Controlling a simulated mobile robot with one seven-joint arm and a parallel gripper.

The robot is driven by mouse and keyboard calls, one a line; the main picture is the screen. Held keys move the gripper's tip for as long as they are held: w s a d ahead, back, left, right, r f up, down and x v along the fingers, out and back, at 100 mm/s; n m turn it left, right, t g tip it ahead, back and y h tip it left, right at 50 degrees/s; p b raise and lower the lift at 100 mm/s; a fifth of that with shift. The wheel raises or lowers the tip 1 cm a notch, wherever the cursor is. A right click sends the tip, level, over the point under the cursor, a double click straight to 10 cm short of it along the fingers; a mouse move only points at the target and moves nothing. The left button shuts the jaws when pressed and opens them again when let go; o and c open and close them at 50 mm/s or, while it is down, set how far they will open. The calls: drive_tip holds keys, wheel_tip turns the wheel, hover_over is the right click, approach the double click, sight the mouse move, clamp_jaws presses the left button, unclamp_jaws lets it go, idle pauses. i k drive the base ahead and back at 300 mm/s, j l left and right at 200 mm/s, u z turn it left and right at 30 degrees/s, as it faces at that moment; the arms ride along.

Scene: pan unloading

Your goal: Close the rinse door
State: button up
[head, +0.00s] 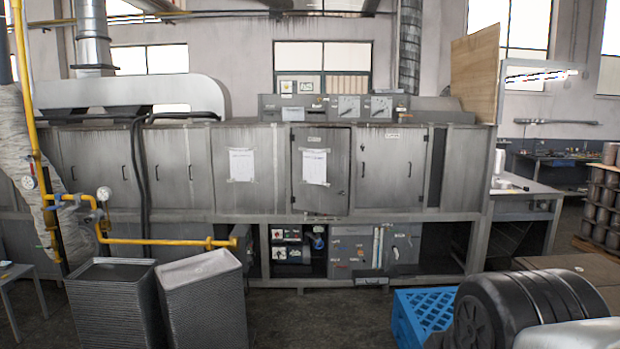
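A long grey metal machine (255,218) stretches across the back. In its middle is a grey door (338,190) with a white paper sheet on it and a small label above. This door looks slightly ajar: its lower right corner hangs a little lower and further forward than the frame. The label is too small to read, so I cannot confirm that it is the rinse door. The neighbouring doors, one with paper on the left (243,195) and one on the right (390,190), look flush. My gripper is not in view.
Two stacks of grey trays (205,300) stand at the front left, near a yellow pipe (165,241). A blue crate (425,312) sits at the front right. A side table (525,190) adjoins the machine's right end. Floor between the trays and crate is clear.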

sight(320, 157)
drive_tip(key=i, duration=2.9)
drive_tip(key=i+j, duration=0.1)
drive_tip(key=i, duration=2.8)
drive_tip(key=l+z, duration=0.05)
drive_tip(key=l, duration=0.1)
